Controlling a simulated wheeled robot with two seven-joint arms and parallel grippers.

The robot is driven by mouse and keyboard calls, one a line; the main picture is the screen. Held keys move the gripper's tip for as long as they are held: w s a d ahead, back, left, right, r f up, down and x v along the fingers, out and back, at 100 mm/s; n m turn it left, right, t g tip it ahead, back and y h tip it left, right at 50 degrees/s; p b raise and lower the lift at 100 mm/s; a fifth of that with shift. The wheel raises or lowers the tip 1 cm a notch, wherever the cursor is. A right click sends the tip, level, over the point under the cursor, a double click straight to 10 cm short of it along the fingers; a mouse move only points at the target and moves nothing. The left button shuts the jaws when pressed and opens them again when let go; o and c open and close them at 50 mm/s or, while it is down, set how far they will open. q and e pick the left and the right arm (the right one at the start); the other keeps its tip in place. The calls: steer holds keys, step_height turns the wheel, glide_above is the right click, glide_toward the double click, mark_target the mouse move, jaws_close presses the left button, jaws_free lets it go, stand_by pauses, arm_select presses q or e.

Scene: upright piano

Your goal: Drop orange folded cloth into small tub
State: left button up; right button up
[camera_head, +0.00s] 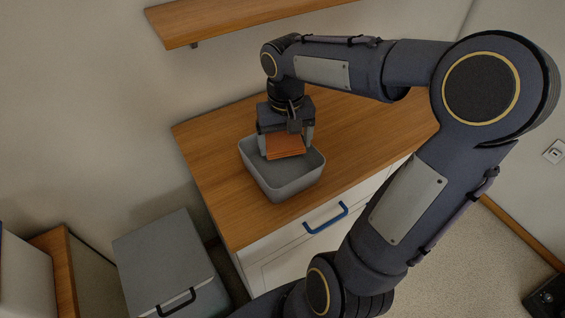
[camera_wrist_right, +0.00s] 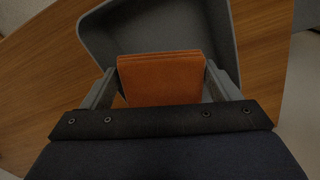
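The orange folded cloth (camera_head: 285,146) is in my right gripper (camera_head: 287,147), over the small grey tub. In the right wrist view the cloth (camera_wrist_right: 160,79) spans the space between the two fingers of the gripper (camera_wrist_right: 158,82), with a finger against each side. The tub (camera_head: 283,189) stands on the wooden cabinet top, open side up; its wall also shows in the right wrist view (camera_wrist_right: 98,40). The part of the tub behind the gripper is hidden. I cannot tell exactly how far the cloth is above the tub floor. My left gripper is not in view.
The wooden cabinet top (camera_head: 225,210) has free room around the tub. A wall shelf (camera_head: 220,18) hangs behind and above. A grey lidded box (camera_head: 165,260) with a dark handle stands at lower left. A blue drawer handle (camera_head: 325,218) is on the cabinet front.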

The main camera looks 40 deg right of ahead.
steer(key=o, duration=0.4)
steer(key=shift+c, duration=0.2)
steer(key=shift+r+p, duration=0.4)
steer(key=shift+r, duration=3.5)
steer(key=s+a+t, duration=0.1)
steer(key=s, duration=0.1)
steer(key=s+a+f+n+t+y, duration=0.1)
steer(key=s+a, duration=0.1)
steer(key=s, duration=0.1)
steer(key=s+a, duration=0.2)
steer(key=shift+s+a+f+n+t+y+p, duration=0.2)
steer(key=shift+s+a+n+t+y+p, duration=0.1)
steer(key=shift+s+n+t+p, duration=0.1)
steer(key=s+a+f+n+t+y, duration=0.1)
steer(key=s+a+f+t+y, duration=0.1)
steer(key=s+a+f, duration=0.2)
steer(key=shift+s+a+t, duration=0.4)
steer(key=shift+s+a, duration=0.05)
steer(key=shift+s, duration=0.1)
